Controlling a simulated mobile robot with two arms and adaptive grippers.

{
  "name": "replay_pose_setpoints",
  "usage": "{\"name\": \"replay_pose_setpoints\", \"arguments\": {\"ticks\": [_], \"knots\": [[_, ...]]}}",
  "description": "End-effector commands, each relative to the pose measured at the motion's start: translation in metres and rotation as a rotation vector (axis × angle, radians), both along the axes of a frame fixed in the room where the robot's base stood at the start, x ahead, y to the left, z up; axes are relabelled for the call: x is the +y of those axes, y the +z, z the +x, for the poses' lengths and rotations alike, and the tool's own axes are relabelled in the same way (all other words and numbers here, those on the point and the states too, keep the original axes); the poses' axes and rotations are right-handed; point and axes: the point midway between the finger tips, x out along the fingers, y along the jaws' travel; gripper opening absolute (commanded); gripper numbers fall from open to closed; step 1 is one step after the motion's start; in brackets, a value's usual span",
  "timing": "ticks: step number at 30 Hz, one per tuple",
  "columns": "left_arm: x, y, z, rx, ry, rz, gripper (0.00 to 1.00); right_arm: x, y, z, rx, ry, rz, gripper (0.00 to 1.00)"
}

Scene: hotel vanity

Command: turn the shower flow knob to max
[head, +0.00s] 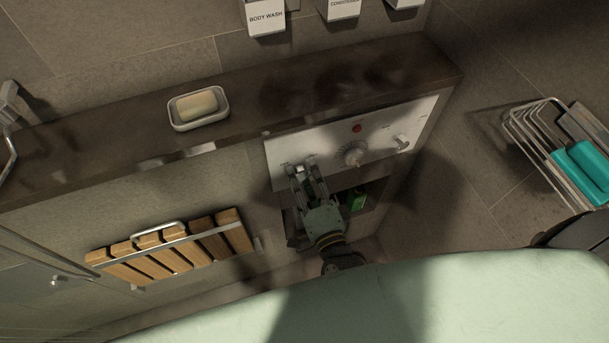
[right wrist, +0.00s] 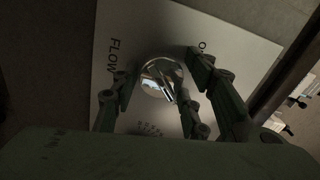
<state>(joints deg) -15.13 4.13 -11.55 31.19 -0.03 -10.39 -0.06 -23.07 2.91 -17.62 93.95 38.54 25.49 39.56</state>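The white shower control panel (head: 280,150) is on the wall below the dark ledge. Its flow knob is a round chrome knob (right wrist: 153,72) beside the word FLOW in the right wrist view. A lever-like bar shows on its face. My right gripper (head: 302,172) is at the panel's left end in the head view and covers most of this knob. In the right wrist view its fingers (right wrist: 162,80) are apart, one on each side of the knob; whether they touch it is unclear. The knob's setting is hard to read. My left gripper is not in view.
A dial (head: 354,154) and another knob (head: 401,142) sit farther right on the panel, with a red dot (head: 357,128) above. A niche below holds a green item (head: 358,200). Soap (head: 198,104) rests on the ledge. A wooden slatted seat (head: 170,250) and wire rack (head: 530,140) flank the panel.

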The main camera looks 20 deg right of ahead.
Motion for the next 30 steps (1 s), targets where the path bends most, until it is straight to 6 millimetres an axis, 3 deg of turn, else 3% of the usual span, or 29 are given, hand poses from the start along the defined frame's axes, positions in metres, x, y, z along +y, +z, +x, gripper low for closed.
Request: {"name": "replay_pose_setpoints", "arguments": {"ticks": [10,14,24,30], "knots": [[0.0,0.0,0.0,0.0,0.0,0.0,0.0,0.001,-0.002,-0.002,0.005,0.003,-0.002,0.49],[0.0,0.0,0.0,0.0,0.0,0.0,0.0,0.001,-0.003,-0.011,0.007,0.004,-0.004,0.49],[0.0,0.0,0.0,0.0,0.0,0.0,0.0,-0.002,-0.003,-0.079,0.009,0.004,-0.004,0.49],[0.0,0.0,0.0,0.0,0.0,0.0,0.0,-0.003,-0.001,-0.11,0.006,0.003,-0.003,0.49]]}}
